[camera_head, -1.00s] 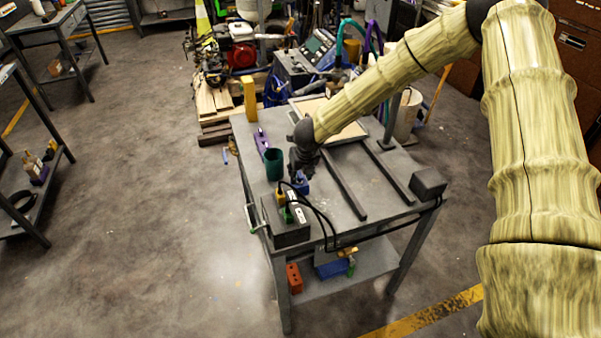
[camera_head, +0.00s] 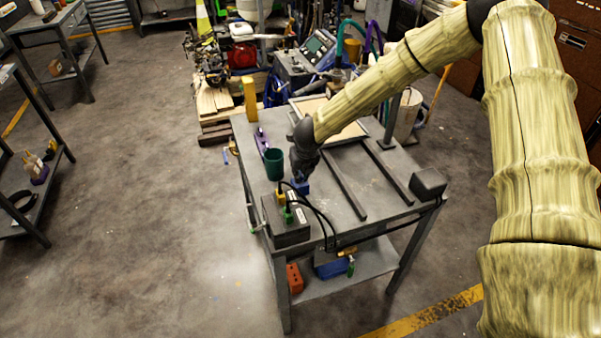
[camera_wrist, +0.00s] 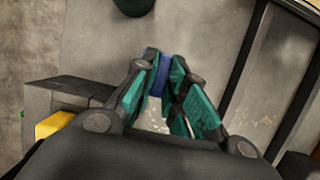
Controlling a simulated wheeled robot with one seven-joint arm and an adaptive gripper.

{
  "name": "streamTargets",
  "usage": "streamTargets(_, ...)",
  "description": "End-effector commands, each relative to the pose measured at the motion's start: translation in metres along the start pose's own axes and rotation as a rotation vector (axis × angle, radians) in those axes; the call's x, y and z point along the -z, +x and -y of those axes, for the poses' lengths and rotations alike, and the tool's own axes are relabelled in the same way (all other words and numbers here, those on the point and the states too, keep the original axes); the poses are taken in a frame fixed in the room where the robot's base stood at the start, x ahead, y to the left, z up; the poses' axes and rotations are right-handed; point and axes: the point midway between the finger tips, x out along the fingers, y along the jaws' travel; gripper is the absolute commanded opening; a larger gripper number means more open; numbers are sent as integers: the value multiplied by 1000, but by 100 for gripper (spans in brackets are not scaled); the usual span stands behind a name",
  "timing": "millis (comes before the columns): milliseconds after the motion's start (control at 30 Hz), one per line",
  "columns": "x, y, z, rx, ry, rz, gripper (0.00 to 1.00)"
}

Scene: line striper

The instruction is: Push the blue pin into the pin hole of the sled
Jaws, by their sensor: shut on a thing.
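My gripper (camera_wrist: 164,85) is shut on a blue piece (camera_wrist: 160,76), taken to be the blue pin, in the wrist view. Its green-padded fingers stand on both sides of it. In the head view the blue piece (camera_head: 300,187) shows just below my gripper (camera_head: 302,178), low over the grey table (camera_head: 345,205), beside a dark box. I cannot tell whether it touches the table. The sled and its pin hole cannot be made out with certainty.
The dark box (camera_head: 287,232) carries yellow and green plugs with black cables. A dark green cup (camera_head: 273,164) stands behind it. Two dark rails (camera_head: 343,184) cross the table, and a dark block (camera_head: 429,182) sits at the right edge. Bare tabletop lies between the rails.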

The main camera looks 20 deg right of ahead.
Motion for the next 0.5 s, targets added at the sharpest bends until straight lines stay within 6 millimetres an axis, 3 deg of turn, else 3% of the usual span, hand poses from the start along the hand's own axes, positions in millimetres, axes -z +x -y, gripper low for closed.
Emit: streamTargets(500,-3,-8,0,0,0,0,0)
